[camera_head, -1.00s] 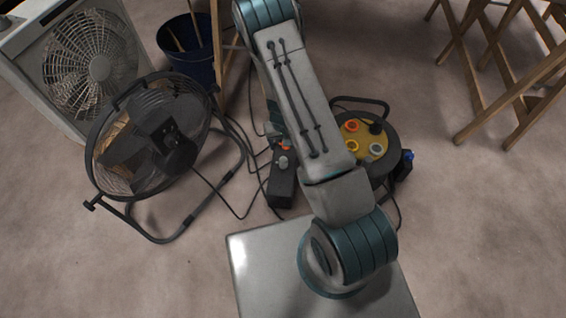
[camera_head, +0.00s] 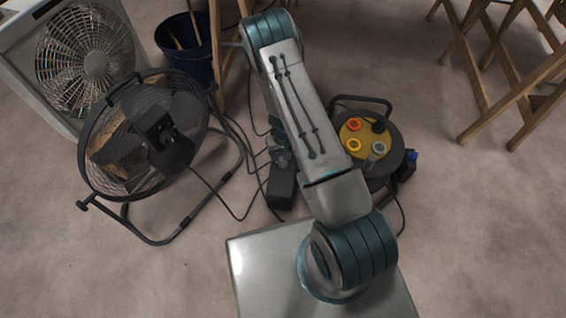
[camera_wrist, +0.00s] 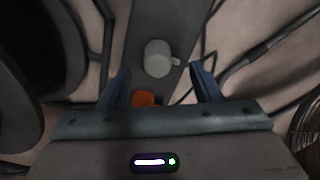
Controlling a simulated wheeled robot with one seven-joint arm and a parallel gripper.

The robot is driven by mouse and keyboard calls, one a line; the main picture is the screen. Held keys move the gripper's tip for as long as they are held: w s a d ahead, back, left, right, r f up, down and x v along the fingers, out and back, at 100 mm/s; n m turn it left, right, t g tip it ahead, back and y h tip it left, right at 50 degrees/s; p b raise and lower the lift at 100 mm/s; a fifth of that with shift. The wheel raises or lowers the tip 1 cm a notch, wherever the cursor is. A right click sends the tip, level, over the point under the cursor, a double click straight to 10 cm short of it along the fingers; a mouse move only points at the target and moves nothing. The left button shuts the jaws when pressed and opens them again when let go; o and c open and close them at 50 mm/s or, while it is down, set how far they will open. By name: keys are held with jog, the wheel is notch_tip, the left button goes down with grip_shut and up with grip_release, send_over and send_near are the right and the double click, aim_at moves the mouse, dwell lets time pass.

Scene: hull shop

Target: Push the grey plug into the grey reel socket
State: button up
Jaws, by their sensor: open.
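The grey plug (camera_wrist: 159,58) stands on the dark power strip (camera_wrist: 140,32), seen from above in the wrist view. My gripper (camera_wrist: 161,72) is open above the strip, one blue finger on each side. The plug shows between and slightly beyond the fingertips, with gaps on both sides. In the head view my gripper (camera_head: 279,150) is over the far end of the power strip (camera_head: 282,190) and hides the plug. The reel (camera_head: 397,165) stands to the right of my arm. Its grey socket (camera_head: 378,149) is on the yellow face (camera_head: 366,139).
An orange plug or switch (camera_wrist: 145,99) is close to the fingers. The reel also has an orange-red socket (camera_head: 353,124), a yellow socket (camera_head: 354,145) and a black part (camera_head: 379,125). A round fan (camera_head: 140,140) stands left. Cables cross the floor around the strip.

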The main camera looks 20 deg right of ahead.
aim_at(284, 162)
notch_tip(284, 162, down, 4)
jog(key=shift+w+d+f+b, duration=0.1)
jog(key=shift+d+f+b, duration=0.05)
jog(key=shift+b, duration=0.7)
jog(key=c, duration=1)
